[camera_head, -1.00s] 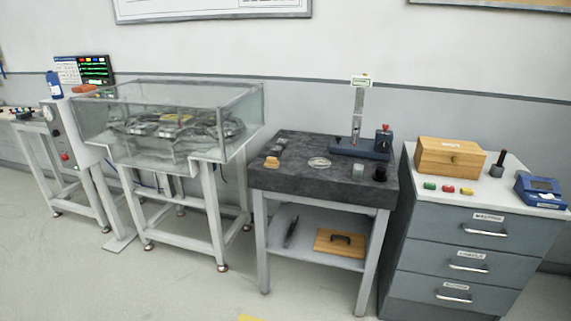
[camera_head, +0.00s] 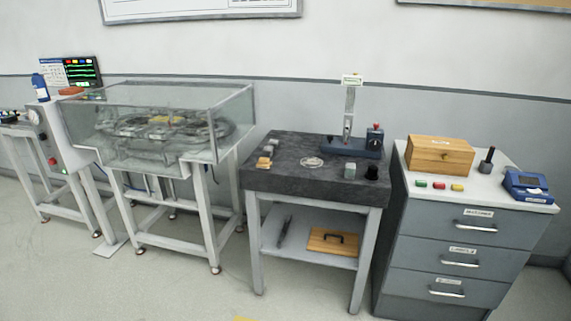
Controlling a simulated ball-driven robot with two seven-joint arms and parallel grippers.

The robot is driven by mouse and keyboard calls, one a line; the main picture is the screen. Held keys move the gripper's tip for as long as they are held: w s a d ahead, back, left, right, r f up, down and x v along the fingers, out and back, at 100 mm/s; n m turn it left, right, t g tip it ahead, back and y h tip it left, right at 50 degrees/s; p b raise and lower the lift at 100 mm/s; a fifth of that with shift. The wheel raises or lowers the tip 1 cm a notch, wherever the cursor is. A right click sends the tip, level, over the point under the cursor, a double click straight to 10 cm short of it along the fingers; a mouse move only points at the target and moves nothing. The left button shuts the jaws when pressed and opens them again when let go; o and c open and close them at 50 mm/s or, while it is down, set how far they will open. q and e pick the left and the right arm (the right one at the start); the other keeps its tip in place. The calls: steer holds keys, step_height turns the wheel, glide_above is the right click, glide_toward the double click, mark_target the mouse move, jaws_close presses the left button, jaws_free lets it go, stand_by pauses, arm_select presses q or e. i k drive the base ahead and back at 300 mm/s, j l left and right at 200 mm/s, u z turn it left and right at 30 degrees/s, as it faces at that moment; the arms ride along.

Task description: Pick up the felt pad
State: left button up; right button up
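I cannot single out a felt pad for certain at this distance. On the dark stone-topped table (camera_head: 290,182) a small tan block (camera_head: 264,162) lies near the left edge, with small grey pieces (camera_head: 271,146) behind it. A pale round item (camera_head: 312,162) lies near the middle. A grey block (camera_head: 349,171) and a black cylinder (camera_head: 371,173) stand at the front right. Neither of my grippers is in view.
A blue-based gauge stand (camera_head: 350,146) is at the table's back. A glass-covered bench (camera_head: 110,152) stands left. A drawer cabinet (camera_head: 430,222) with a wooden box (camera_head: 440,155) stands right. The floor in front (camera_head: 190,297) looks clear, with a yellow mark at the bottom edge.

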mark_target(263, 162)
steer(key=i+l+z, duration=0.15)
steer(key=i, duration=0.35)
steer(key=i+z, duration=0.1)
steer(key=i, duration=0.45)
